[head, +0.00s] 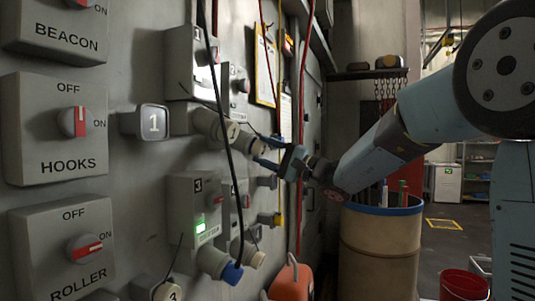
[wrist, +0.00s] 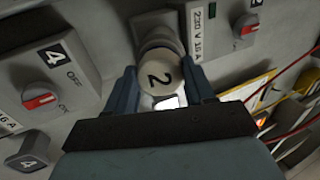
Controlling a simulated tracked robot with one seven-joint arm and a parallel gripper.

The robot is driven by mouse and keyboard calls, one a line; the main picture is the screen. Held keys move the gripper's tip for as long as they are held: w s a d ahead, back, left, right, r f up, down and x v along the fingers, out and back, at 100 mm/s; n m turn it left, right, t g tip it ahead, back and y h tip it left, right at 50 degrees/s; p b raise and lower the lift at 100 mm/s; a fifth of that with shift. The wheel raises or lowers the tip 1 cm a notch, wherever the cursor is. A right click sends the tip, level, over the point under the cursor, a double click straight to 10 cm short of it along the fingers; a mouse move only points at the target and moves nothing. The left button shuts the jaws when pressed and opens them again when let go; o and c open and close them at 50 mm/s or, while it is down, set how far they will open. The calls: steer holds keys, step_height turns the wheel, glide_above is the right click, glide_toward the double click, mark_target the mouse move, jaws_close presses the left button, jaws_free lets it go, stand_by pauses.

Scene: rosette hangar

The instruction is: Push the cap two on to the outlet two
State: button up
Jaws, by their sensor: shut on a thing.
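Cap two (wrist: 160,82), a round pale cap marked "2", faces the camera in the wrist view. My gripper (wrist: 162,88) has one dark finger on each side of it and is shut on it. Outlet two (wrist: 154,34), a pale round collar below a grey box, lies directly behind the cap and in line with it. I cannot tell whether the cap is fully seated.
Another large pale outlet (head: 207,122) stands close on the left. A switch box marked "4" (wrist: 57,68) is beside the outlet in the wrist view. Black cable (head: 222,95) and red cables (head: 304,90) hang nearby. A barrel (head: 380,250) stands below my arm.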

steer(key=shift+w+a+r, duration=0.15)
steer(key=shift+a, duration=0.2)
steer(key=o, duration=1.5)
steer(key=shift+c, duration=0.2)
steer(key=v, duration=1.3)
steer(key=s+f+n+g+h, duration=0.1)
steer(key=s+f+g+h, duration=0.2)
steer(key=s+f+h, duration=0.45)
steer(key=s+f+n+g+h, duration=0.2)
steer(key=s+f, duration=0.3)
steer(key=s, duration=0.5)
steer(key=s+d+f+t+h, duration=0.1)
steer(key=s+d+f+h, duration=0.2)
steer(key=d, duration=0.5)
steer(key=s+d+f+n+t+h, duration=0.1)
steer(key=s+d+f+t+h, duration=0.1)
steer(key=s+d+h, duration=0.3)
steer(key=d+f+h, duration=0.1)
steer(key=d+h, duration=0.1)
steer(key=h, duration=0.1)
steer(key=shift+s+d, duration=0.35)
steer(key=shift+d, duration=0.05)
